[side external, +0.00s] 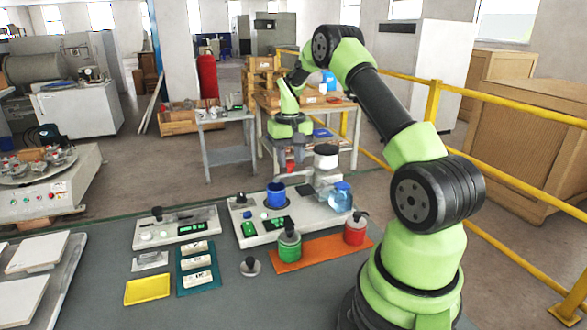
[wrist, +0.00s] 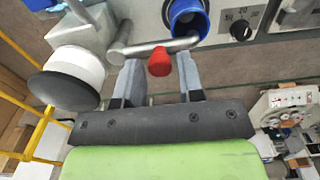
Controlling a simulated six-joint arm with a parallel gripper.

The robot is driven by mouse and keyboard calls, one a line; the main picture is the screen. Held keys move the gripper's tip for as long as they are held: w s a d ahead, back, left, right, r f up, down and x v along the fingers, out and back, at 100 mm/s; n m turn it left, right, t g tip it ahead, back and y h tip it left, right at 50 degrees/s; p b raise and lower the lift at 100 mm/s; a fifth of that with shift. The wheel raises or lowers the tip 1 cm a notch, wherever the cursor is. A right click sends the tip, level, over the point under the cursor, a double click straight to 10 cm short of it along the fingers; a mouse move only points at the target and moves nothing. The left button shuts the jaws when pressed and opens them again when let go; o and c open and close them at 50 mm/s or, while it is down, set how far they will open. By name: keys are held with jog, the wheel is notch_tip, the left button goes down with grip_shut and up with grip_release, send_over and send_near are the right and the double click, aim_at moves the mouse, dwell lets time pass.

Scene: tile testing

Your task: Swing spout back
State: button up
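The spout (wrist: 135,50) is a grey metal bar with a red knob (wrist: 159,62). In the wrist view it runs sideways from a short grey post, and its far end is beside the lower rim of the blue cup (wrist: 187,18). The knob also shows in the side view (side external: 291,169), above and behind the blue cup (side external: 276,194). My gripper (wrist: 158,66) is open, one finger on each side of the knob, with a small gap visible on both sides. In the side view my gripper (side external: 296,160) is small and partly blurred into the background.
A white, black-topped dome (wrist: 75,72) stands close left of my fingers in the wrist view. A water jug (side external: 340,197), green jar (side external: 288,247) and red jar (side external: 355,229) stand nearer the camera. A yellow tray (side external: 147,289) lies at front left.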

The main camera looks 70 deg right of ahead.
jog(key=c, duration=0.4)
jog(key=shift+w+d, duration=0.4)
jog(key=shift+d, duration=0.25)
